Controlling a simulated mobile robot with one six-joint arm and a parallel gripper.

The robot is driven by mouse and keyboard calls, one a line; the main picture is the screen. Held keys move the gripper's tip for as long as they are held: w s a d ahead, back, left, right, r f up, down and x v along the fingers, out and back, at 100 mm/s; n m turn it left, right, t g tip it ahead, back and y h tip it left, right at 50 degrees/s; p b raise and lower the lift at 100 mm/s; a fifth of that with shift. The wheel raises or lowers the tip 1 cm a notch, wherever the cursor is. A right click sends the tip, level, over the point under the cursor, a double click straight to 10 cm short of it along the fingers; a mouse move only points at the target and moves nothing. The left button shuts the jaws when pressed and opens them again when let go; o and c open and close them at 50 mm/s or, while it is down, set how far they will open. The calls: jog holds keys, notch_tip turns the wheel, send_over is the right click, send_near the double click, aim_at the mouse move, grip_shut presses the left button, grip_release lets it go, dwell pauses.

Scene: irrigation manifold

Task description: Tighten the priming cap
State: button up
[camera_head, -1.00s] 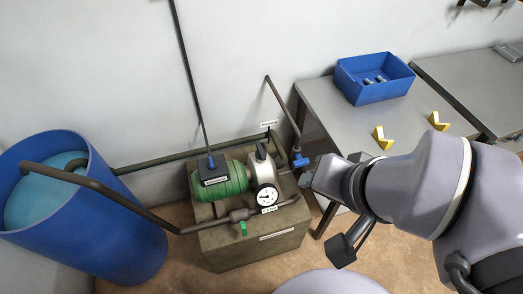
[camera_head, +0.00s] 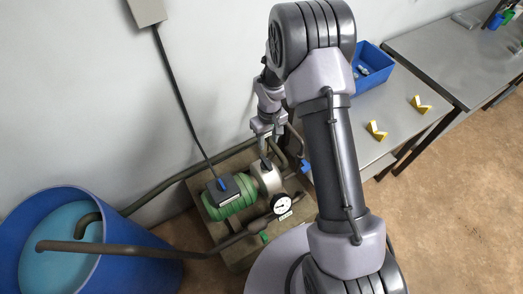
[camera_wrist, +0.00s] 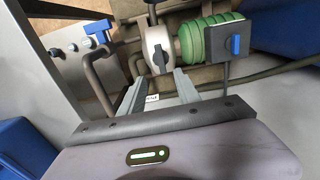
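The pump (camera_head: 267,181) has a silver-grey housing with a green motor on its left in the head view. In the wrist view the housing (camera_wrist: 157,38) is at the top centre, with a dark bar-like cap (camera_wrist: 160,58) on it, which I take to be the priming cap. My gripper (camera_wrist: 160,82) is open, its two grey fingers apart and pointing toward the cap, with nothing held. In the head view my gripper (camera_head: 267,137) hangs just above the pump housing, and the cap is hard to make out there. I cannot tell if a finger touches it.
A white gauge (camera_head: 281,204) sits at the pump's front. Pipes run from the pump to a blue water barrel (camera_head: 110,262) at left. A blue-handled valve (camera_wrist: 97,32) stands beside the pump. A table (camera_head: 372,112) with yellow brackets and a blue bin (camera_head: 374,66) is at right.

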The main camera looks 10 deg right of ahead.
aim_at(267, 164)
notch_tip(267, 164, down, 15)
jog(key=b, duration=0.3)
jog(key=shift+f, duration=0.15)
grip_shut()
